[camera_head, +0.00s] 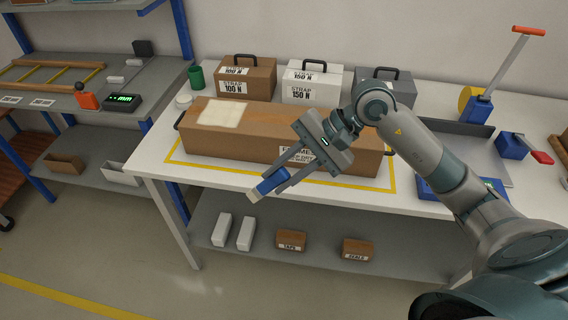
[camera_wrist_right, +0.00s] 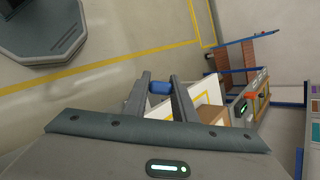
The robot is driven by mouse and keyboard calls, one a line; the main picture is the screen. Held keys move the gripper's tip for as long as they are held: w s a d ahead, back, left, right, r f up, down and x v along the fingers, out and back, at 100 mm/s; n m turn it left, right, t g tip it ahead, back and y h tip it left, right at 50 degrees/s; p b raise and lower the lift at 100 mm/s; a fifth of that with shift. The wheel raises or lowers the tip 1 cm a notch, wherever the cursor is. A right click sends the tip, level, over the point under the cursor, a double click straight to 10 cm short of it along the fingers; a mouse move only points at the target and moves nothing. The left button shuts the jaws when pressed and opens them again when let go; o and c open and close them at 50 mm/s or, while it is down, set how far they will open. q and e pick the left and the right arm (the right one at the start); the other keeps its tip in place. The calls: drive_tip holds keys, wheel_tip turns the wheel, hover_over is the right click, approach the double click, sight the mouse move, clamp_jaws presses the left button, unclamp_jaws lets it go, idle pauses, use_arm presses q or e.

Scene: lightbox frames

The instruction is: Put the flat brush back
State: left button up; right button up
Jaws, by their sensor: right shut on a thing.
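The flat brush (camera_head: 268,182), with a blue body and a pale end, is in the fingers of my right gripper (camera_head: 272,180). The gripper is shut on it and holds it in front of the table's front edge, pale end pointing down and left. In the right wrist view the brush (camera_wrist_right: 160,87) shows as a blue block between the two fingers (camera_wrist_right: 160,91). Behind the gripper a long brown carton (camera_head: 235,135) lies inside a yellow outline on the white table (camera_head: 150,157). The gripper hides part of the carton's label. My left gripper is out of view.
Cases marked STRAP, a brown one (camera_head: 246,78) and a white one (camera_head: 312,84), stand behind the carton with a grey case (camera_head: 386,86). A green cup (camera_head: 196,77) stands at the back left. A lower shelf (camera_head: 330,240) holds white and brown boxes.

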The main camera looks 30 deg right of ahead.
wheel_tip(320, 180, down, 13)
drive_tip(key=s+m+t+h+b, duration=0.1)
drive_tip(key=m+t, duration=0.1)
drive_tip(key=m, duration=0.1)
drive_tip(key=shift+s+f+t, duration=0.15)
drive_tip(key=shift+f+t, duration=0.05)
drive_tip(key=shift+t, duration=0.1)
